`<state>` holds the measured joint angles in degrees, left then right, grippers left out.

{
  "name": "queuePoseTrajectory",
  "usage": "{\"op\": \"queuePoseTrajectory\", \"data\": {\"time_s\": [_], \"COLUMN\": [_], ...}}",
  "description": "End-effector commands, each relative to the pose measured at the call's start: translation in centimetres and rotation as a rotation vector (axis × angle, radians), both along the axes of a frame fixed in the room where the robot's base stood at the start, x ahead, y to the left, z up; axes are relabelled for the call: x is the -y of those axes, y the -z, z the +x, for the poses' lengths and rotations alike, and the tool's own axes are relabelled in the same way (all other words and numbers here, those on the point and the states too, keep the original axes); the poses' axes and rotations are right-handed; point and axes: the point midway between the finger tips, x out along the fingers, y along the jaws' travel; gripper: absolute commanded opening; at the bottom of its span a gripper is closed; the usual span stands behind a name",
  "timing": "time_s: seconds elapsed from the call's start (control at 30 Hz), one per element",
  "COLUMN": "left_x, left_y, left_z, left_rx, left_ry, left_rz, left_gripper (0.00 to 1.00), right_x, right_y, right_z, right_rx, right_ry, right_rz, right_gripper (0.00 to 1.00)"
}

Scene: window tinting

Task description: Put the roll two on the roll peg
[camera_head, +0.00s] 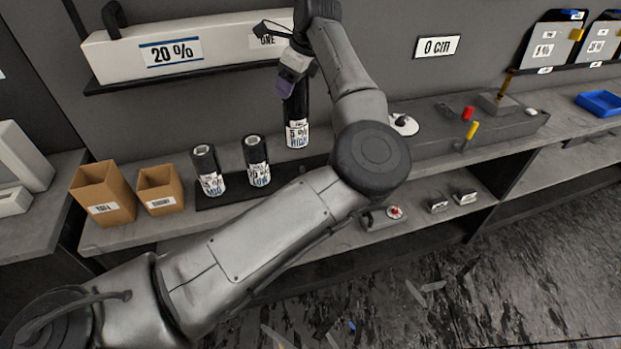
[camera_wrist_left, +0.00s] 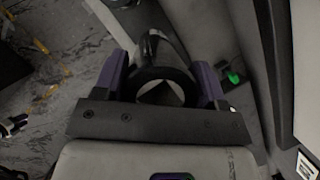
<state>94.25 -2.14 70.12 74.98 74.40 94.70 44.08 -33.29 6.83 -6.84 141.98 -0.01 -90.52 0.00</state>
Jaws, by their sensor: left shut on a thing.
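My left gripper (camera_head: 291,88) has purple fingers and is shut on a black roll (camera_head: 297,118) with a white "5 %" label. The roll is upright, above the back of the bench, and its lower end looks clear of the black tray. In the left wrist view the roll (camera_wrist_left: 163,92) shows end-on between the purple fingers (camera_wrist_left: 163,85). Two similar rolls stand upright on the tray, a left one (camera_head: 207,170) and a right one (camera_head: 257,160). I cannot tell from the labels which is roll two. I cannot pick out the roll peg for certain.
The black tray (camera_head: 232,193) lies on the bench, partly behind my left arm. Two cardboard bins (camera_head: 104,195) stand at its left. A white "20 %" box (camera_head: 190,50) sits on the shelf above. A white disc with a black knob (camera_head: 404,124) is right of my arm.

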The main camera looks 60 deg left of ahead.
Motion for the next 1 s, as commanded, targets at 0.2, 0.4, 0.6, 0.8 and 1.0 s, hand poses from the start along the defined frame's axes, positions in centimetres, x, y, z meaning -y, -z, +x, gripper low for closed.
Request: {"op": "queuePoseTrajectory", "data": {"time_s": [0.2,0.4,0.6,0.8,1.0], "left_x": [0.0,0.1,0.1,0.1,0.1], "left_y": [1.7,4.3,6.3,8.1,10.9], "left_z": [0.9,0.9,0.9,0.9,0.9], "left_rx": [0.003,0.001,0.002,0.001,0.002], "left_ry": [0.043,0.046,0.044,0.044,0.044], "left_rz": [0.0,0.0,0.001,0.001,0.0], "left_gripper": [0.11,0.11,0.11,0.11,0.11], "right_x": [0.0,0.0,0.0,0.0,-0.1], "right_y": [1.4,2.1,2.6,3.1,3.9], "right_z": [0.0,0.0,0.0,0.0,0.0], "right_rx": [0.001,0.002,0.002,0.002,0.002], "right_ry": [0.0,0.0,-0.001,-0.001,-0.001], "right_rz": [0.001,0.001,0.001,0.001,0.001], "right_gripper": [0.43,0.43,0.43,0.43,0.43]}}
